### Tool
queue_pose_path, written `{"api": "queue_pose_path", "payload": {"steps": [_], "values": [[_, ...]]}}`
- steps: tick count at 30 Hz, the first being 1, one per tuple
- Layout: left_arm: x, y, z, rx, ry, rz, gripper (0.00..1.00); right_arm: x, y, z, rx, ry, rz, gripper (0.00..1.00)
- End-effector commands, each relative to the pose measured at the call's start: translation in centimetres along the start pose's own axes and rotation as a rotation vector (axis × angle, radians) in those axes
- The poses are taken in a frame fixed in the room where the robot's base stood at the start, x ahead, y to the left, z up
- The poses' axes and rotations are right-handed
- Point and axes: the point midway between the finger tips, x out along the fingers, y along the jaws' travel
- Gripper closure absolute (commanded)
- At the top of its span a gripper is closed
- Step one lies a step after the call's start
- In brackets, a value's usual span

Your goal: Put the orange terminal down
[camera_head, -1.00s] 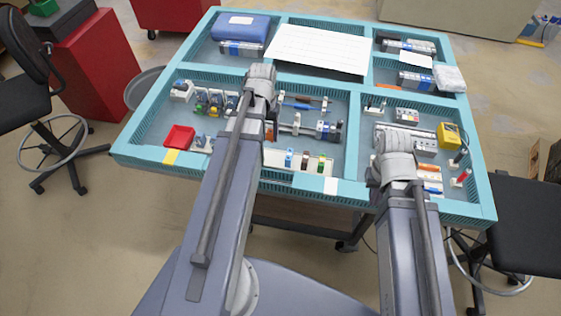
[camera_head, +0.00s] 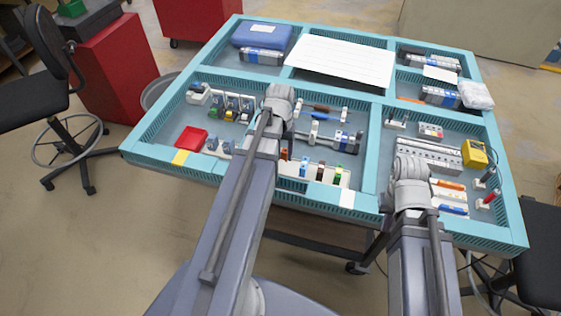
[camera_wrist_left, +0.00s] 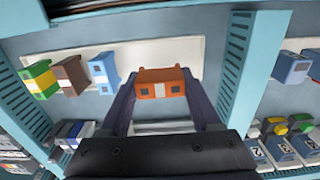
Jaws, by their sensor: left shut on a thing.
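The orange terminal (camera_wrist_left: 160,84) sits between the two dark fingers of my left gripper (camera_wrist_left: 160,90) in the left wrist view. It is over the white strip (camera_wrist_left: 135,58), in a row with a blue terminal (camera_wrist_left: 102,70), a brown one (camera_wrist_left: 71,75) and a green-yellow one (camera_wrist_left: 40,80). I cannot tell whether it touches the strip. In the head view, a small part of the orange terminal (camera_head: 284,154) shows beside my left arm, whose fingers are hidden. My right gripper (camera_head: 410,172) is over the right compartment; its fingertips are hidden behind the wrist.
The teal tray (camera_head: 370,185) has several compartments. A red box (camera_head: 190,138) lies in the front left one. A white sheet (camera_head: 340,62) and a blue case (camera_head: 262,36) are at the back.

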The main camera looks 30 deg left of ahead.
Motion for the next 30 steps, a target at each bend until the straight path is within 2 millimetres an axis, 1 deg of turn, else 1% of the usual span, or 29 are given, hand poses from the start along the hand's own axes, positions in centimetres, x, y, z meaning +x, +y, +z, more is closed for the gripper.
{"api": "queue_pose_path", "payload": {"steps": [9, 11, 19, 23, 24, 30], "values": [[3.6, 0.0, 0.0, 0.000, 0.000, 0.000, 1.00, 3.6, -0.3, -0.2, 0.000, 0.000, 0.000, 1.00], [3.9, 0.0, 0.0, 0.000, 0.000, 0.000, 1.00, 3.8, -0.4, -0.2, 0.000, 0.000, 0.000, 1.00], [3.6, 0.0, 0.0, 0.000, 0.000, 0.000, 1.00, 3.6, -0.3, -0.2, 0.000, 0.000, 0.000, 1.00], [4.1, 0.0, 0.0, 0.000, 0.000, 0.000, 1.00, 4.0, -0.4, -0.2, 0.000, 0.000, 0.000, 1.00], [4.0, 0.0, 0.0, 0.000, 0.000, 0.000, 0.33, 4.0, -0.4, -0.2, 0.000, 0.000, 0.000, 1.00], [3.9, 0.0, 0.0, 0.000, 0.000, 0.000, 0.11, 3.9, -0.4, -0.2, 0.000, 0.000, 0.000, 1.00]]}}
